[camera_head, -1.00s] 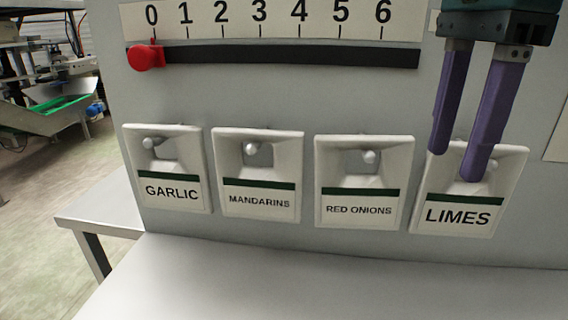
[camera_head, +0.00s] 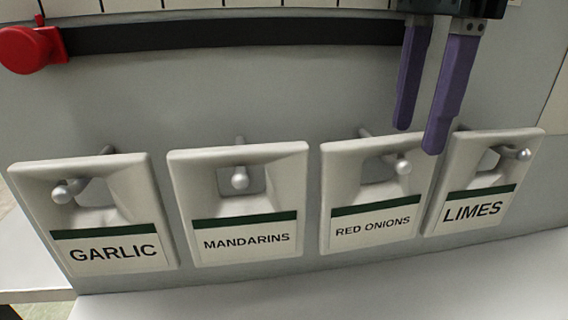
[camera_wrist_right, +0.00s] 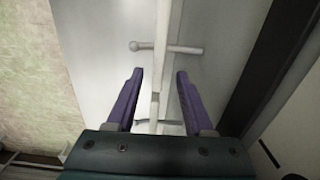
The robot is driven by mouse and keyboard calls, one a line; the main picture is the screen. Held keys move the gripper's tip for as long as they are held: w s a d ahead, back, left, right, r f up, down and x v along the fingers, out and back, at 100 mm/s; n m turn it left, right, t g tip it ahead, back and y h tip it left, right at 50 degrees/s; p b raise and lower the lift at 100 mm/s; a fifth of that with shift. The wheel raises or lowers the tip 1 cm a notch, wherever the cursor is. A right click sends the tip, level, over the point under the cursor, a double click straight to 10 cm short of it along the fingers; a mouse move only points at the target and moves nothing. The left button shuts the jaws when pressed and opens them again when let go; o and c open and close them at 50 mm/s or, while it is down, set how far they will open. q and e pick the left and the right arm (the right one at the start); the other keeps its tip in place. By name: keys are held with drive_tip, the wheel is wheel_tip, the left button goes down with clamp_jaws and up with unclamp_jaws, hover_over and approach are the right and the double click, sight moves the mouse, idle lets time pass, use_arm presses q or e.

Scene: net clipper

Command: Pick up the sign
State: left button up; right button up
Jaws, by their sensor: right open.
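Four white signs hang on pegs on a grey panel: GARLIC (camera_head: 112,250), MANDARINS (camera_head: 246,240), RED ONIONS (camera_head: 372,228) and LIMES (camera_head: 471,208). Each has a square opening with a round-ended peg through it. My right gripper (camera_head: 418,140) has purple fingers and is open. In the head view its fingertips are just above the gap between RED ONIONS and LIMES. In the right wrist view, a white sign seen edge-on (camera_wrist_right: 161,50) runs down between the open fingers (camera_wrist_right: 160,76), with its peg (camera_wrist_right: 180,49) crossing beyond the tips. Its label is not readable there. My left gripper is not in view.
A red knob (camera_head: 30,48) sits at the left end of a dark slider bar (camera_head: 230,34) above the signs. A white ledge (camera_head: 330,290) lies below them. The panel between bar and signs is clear left of the gripper.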

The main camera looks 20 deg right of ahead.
sight(400, 182)
wheel_tip(400, 182, down, 4)
drive_tip(key=shift+s+a+f, duration=0.1)
drive_tip(key=shift+f, duration=0.15)
drive_tip(key=f, duration=0.5)
drive_tip(key=shift+a+f+p, duration=0.15)
drive_tip(key=shift+a+p, duration=0.05)
drive_tip(key=shift+p, duration=0.1)
clamp_jaws()
